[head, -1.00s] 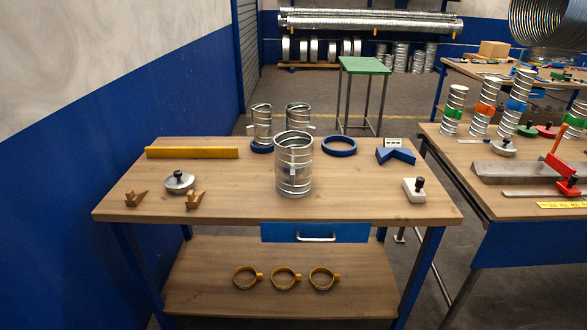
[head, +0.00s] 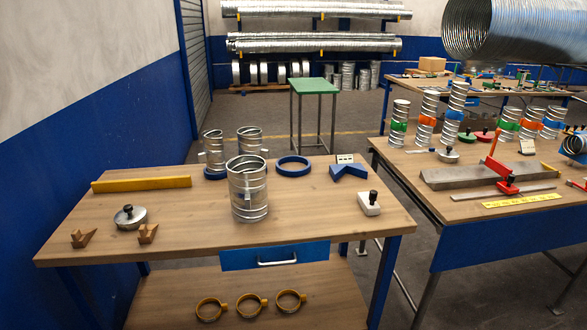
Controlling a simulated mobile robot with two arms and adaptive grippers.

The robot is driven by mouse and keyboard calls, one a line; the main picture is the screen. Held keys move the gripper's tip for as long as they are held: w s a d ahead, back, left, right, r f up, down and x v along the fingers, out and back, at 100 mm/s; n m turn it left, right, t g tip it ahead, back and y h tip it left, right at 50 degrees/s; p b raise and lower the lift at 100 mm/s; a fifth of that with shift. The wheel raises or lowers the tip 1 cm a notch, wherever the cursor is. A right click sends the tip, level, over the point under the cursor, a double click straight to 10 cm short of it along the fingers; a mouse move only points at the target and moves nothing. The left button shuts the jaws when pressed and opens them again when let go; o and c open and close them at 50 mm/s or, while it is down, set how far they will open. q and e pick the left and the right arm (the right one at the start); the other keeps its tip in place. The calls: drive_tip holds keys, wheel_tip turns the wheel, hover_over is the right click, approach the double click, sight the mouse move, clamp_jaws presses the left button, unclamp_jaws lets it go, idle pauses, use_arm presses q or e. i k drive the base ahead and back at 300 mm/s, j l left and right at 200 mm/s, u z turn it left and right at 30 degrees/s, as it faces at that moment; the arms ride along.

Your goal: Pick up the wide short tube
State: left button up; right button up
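The wide short tube appears to be the shiny metal spiral tube (head: 248,190) standing upright near the middle of the near wooden table (head: 180,226). It is wider than the two metal pieces behind it, a left one (head: 214,150) and a right one (head: 250,141), which have slanted tops. On the right-hand table stand several narrower spiral tubes with coloured bands, such as one with a green band (head: 400,114) and one with a blue band (head: 455,100). Neither of my grippers shows in the head view.
The near table also holds a yellow bar (head: 142,184), a blue ring (head: 293,166), a blue V-block (head: 348,172), a round metal weight (head: 130,216) and wooden wedges (head: 84,237). Yellow clamps (head: 252,305) lie on its lower shelf. A green-topped stool (head: 314,87) stands behind.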

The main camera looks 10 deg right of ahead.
sight(247, 174)
drive_tip(key=i+j, duration=0.3)
drive_tip(key=j, duration=0.15)
drive_tip(key=i+j+z, duration=0.1)
drive_tip(key=i+j, duration=0.5)
drive_tip(key=j, duration=0.3)
